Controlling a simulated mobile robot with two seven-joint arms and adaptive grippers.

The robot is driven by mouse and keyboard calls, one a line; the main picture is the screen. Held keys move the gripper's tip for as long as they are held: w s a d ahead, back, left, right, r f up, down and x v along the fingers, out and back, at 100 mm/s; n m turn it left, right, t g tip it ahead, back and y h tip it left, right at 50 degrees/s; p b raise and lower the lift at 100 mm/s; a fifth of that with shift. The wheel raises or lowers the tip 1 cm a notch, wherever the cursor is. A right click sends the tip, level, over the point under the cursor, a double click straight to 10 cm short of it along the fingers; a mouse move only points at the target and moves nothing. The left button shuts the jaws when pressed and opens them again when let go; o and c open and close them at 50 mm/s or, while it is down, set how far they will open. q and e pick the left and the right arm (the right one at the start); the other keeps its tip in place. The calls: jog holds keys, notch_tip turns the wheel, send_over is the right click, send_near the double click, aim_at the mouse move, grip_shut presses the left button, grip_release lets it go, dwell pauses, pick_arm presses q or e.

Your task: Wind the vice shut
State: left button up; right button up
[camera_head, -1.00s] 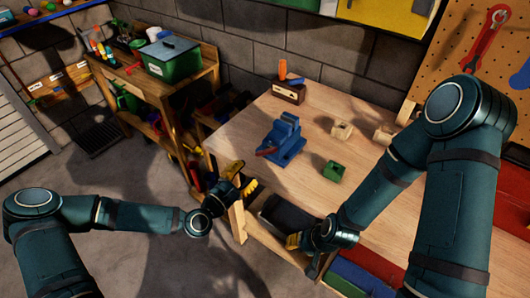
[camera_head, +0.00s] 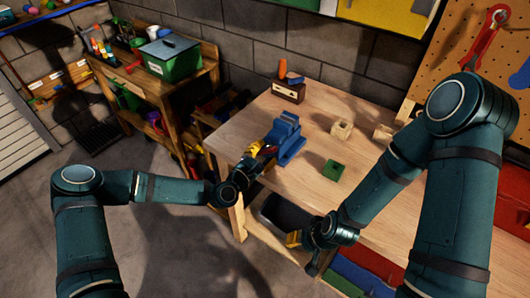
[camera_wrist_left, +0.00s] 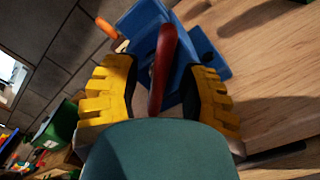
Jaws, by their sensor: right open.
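The blue vice (camera_head: 287,136) stands on the wooden workbench near its left edge. My left gripper (camera_head: 262,153) is at the vice's near-left side, and its arm hides part of the bench edge. In the left wrist view the vice's dark red handle (camera_wrist_left: 163,65) runs between my left gripper's two yellow fingers (camera_wrist_left: 162,92). The fingers stand wide apart, with visible room on both sides of the handle. The vice body (camera_wrist_left: 212,58) lies just beyond it. My right gripper (camera_head: 294,240) is open and low, beside the open drawer at the bench front.
The open drawer (camera_head: 240,222) juts out below the bench front. A shelf with a green bin (camera_head: 172,58) stands at the back left.

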pick_arm(q)
grip_shut()
